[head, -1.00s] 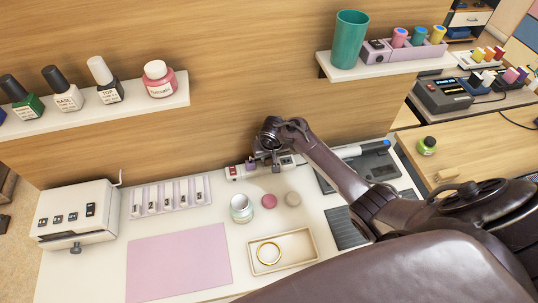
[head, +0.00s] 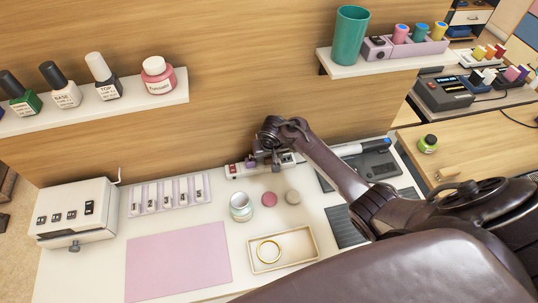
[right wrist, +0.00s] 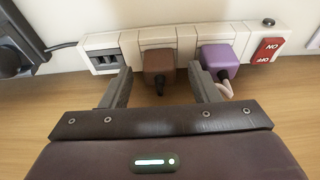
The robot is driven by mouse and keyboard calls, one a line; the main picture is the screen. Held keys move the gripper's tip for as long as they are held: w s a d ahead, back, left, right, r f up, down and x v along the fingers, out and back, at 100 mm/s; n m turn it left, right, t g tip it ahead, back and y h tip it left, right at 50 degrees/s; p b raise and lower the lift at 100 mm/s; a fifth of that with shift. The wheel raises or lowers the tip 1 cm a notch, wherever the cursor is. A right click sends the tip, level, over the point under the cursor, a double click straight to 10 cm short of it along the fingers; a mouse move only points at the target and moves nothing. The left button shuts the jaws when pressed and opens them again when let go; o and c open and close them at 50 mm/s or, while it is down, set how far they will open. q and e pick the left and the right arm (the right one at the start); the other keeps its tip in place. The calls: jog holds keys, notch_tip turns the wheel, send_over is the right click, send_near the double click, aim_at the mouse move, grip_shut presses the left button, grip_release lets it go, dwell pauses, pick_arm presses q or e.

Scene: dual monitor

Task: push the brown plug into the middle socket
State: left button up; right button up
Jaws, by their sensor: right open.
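The white power strip (head: 238,170) lies along the back of the white desk against the wooden panel; it also shows in the right wrist view (right wrist: 157,35). The brown plug (right wrist: 159,60) is at its middle socket, with its cord hanging toward me; I cannot tell how deep it sits. The purple plug (right wrist: 218,57) is at the socket to its right. The left socket (right wrist: 103,58) is empty. My right gripper (right wrist: 161,82) is open, with one finger on each side of the brown plug and gaps showing. In the head view, my right gripper (head: 270,150) hides part of the strip. My left gripper is not in view.
A red switch (right wrist: 267,50) is at the strip's right end. A dark device (right wrist: 15,50) with a cable is at far left. In front of the strip stand a jar (head: 240,207), two small round items and a tray (head: 253,262). The pink mat (head: 178,262) is clear.

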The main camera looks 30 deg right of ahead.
jog(key=v, duration=0.7)
jog(key=shift+r+p, duration=0.25)
jog(key=shift+p, duration=0.15)
